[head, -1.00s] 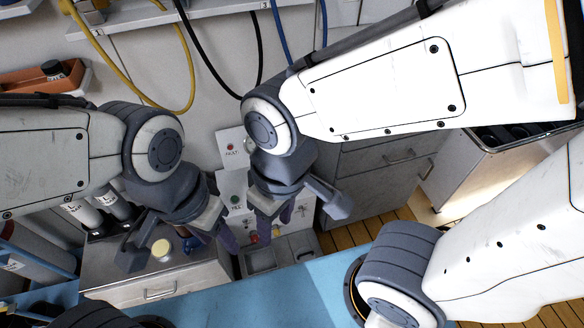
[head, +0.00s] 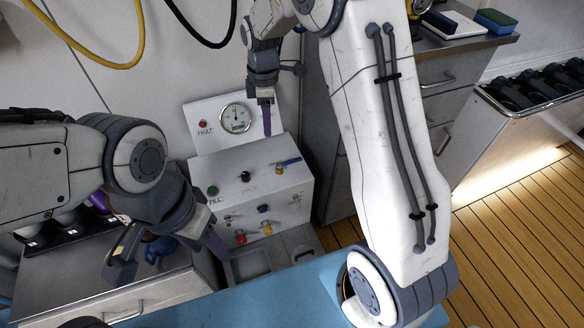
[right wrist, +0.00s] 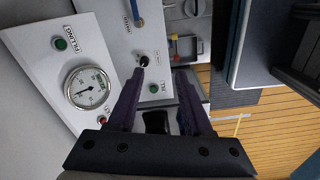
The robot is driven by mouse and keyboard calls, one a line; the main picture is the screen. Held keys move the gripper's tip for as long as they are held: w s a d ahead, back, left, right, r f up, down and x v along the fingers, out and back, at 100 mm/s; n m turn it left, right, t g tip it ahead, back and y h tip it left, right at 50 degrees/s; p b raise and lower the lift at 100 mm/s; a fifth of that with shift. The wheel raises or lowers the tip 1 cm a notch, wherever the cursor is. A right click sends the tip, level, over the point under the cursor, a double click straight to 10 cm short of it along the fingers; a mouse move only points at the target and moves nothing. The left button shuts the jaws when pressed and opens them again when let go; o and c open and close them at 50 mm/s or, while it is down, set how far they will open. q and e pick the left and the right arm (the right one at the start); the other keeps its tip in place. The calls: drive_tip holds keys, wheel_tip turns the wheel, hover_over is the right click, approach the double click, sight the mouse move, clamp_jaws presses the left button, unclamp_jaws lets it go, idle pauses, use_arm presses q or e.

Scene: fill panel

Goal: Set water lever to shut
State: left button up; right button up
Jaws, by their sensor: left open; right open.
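The fill panel (head: 225,180) is a white box with a sloped top. A blue-handled lever (head: 288,162) lies across its upper right; it also shows at the top of the right wrist view (right wrist: 139,20). My right gripper (head: 267,130) is open and empty, pointing down above the panel near the gauge, apart from the lever. In the right wrist view its fingers (right wrist: 158,78) point toward a black knob (right wrist: 143,60) and a green FILL button (right wrist: 153,88). My left gripper (head: 218,250) is open at the panel's lower left.
A round gauge (head: 235,118) and a red FAULT lamp (head: 203,123) stand on the upright back plate. Red (head: 240,238) and yellow (head: 267,228) knobs sit on the panel front. A blue counter edge (head: 285,295) runs below. Wooden floor is clear at right.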

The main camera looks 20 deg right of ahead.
sight(295, 160)
drive_tip(key=w+d+f+n+b, duration=0.1)
drive_tip(key=w+d+f+b, duration=0.15)
drive_tip(key=d+f, duration=0.35)
drive_tip(key=w+d+f+n+b, duration=0.2)
drive_tip(key=w+d+f, duration=0.2)
drive_tip(key=f, duration=0.4)
wheel_tip(295, 160, down, 10)
drive_tip(key=b, duration=0.3)
drive_tip(key=shift+s+f+b, duration=0.15)
drive_tip(key=shift+b, duration=0.15)
use_arm(q)
wheel_tip(295, 160, down, 11)
drive_tip(key=shift+r, duration=0.15)
use_arm(e)
clamp_jaws()
